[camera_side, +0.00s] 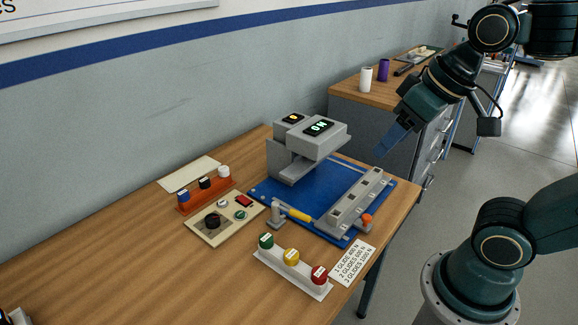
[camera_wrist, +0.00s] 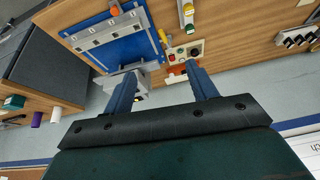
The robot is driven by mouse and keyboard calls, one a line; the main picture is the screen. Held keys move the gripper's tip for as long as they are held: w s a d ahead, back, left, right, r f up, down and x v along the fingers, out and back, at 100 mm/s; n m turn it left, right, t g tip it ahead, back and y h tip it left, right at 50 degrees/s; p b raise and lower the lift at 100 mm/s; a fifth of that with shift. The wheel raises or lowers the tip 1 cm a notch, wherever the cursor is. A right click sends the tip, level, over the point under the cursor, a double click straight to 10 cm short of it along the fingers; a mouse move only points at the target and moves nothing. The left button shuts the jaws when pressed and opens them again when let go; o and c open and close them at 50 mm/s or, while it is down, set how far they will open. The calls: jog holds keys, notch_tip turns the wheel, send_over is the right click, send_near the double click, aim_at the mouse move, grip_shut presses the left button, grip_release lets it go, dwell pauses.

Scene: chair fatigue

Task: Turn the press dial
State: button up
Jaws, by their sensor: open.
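The press dial (camera_side: 212,221) is a round black knob on a beige control panel (camera_side: 190,229), beside a red display or button, a green button and a pale one. The panel (camera_wrist: 180,47) also shows small beyond my fingers in the wrist view. The grey press (camera_side: 305,150) with a lit display stands on a blue base (camera_side: 270,196). My gripper (camera_side: 386,152) is up in the air to the right of the press, well away from the dial. In the wrist view my gripper (camera_wrist: 161,70) has its two blue fingers apart with nothing between them.
An orange rack (camera_side: 206,195) with blue, black and white pieces stands behind the panel. A white holder (camera_side: 293,272) carries green, yellow and red knobs in front. A printed card (camera_side: 353,264) lies near the table edge. The table's left part is mostly clear.

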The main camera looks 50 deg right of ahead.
jog(key=w+a+r+m+g, duration=0.1)
jog(key=w+a+r+m, duration=0.15)
jog(key=w, duration=0.75)
jog(key=m+g, duration=0.4)
jog(key=m, duration=0.7)
send_over(212, 218)
notch_tip(212, 218, down, 20)
jog(key=shift+n, duration=0.25)
jog(key=shift+f, duration=6.85)
jog(key=shift+c, duration=0.3)
jog(key=c, duration=0.9)
